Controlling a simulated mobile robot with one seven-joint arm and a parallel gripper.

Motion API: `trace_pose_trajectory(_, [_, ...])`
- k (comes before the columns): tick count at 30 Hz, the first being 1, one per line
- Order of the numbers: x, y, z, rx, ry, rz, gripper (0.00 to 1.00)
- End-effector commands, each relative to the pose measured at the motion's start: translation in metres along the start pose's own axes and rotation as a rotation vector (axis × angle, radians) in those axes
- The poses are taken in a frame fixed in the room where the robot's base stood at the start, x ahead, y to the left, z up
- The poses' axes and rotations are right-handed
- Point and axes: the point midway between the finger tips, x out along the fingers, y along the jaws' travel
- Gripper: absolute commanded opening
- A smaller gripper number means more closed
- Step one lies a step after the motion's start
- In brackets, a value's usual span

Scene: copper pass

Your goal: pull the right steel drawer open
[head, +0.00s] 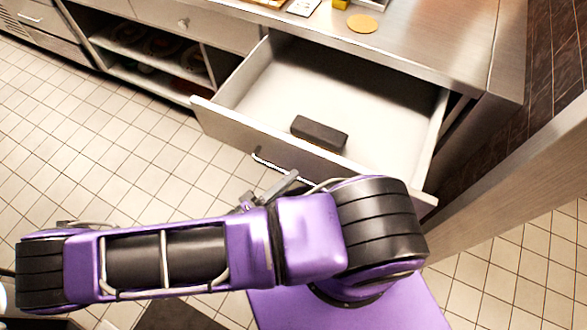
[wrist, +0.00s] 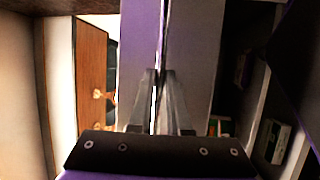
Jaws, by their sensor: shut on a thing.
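The right steel drawer (head: 243,135) is pulled far out from under the steel counter in the head view, its pale inside showing. A dark oblong block (head: 318,133) lies in it near the front panel. The drawer's bar handle (head: 270,164) runs along the front panel, partly hidden by my arm. My gripper (head: 291,177) is at this handle and shut on it. In the wrist view the two fingers of my gripper (wrist: 161,76) are close together, with only a thin gap between them. The handle is hard to make out there.
The steel counter (head: 430,50) has a round tan disc (head: 362,23) and other items along its far side. A closed drawer (head: 195,22) and open shelves (head: 150,55) are at left. A panel edge (head: 500,170) stands close at right. Tiled floor (head: 90,150) is clear at left.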

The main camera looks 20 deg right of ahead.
Motion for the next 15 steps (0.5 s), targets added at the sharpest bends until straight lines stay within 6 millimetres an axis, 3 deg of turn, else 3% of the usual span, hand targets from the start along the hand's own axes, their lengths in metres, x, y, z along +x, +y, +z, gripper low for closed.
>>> trace_pose_trajectory(12, [-0.0026, 0.0007, 0.0, 0.001, 0.001, 0.0, 0.0])
trace_pose_trajectory(13, [-0.0026, 0.0007, -0.0001, 0.001, 0.001, 0.0, 0.2])
trace_pose_trajectory(15, [-0.0025, 0.0006, -0.0001, 0.001, 0.001, 0.0, 0.32])
